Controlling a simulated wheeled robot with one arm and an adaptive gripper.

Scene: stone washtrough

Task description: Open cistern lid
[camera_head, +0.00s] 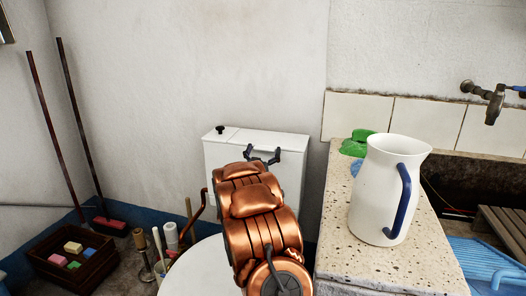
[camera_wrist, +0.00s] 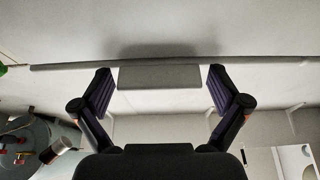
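The white cistern (camera_head: 228,158) stands against the back wall in the head view. Its lid (camera_head: 262,137) lies flat on top and looks closed, with a small black knob at the left. In the wrist view the lid's long edge (camera_wrist: 260,60) crosses the picture, with a grey tab (camera_wrist: 158,82) at its middle. My gripper (camera_head: 263,153) is at the front edge of the lid. Its two dark fingers are spread, one on each side of the tab, with a small gap on both sides. My copper arm hides part of the cistern's front.
A stone counter (camera_head: 350,252) with a white blue-handled jug (camera_head: 378,195) and a green cloth (camera_head: 355,146) stands close on the right. A crate (camera_head: 50,268) with colored blocks and several brushes are on the left floor. The wall above the cistern is clear.

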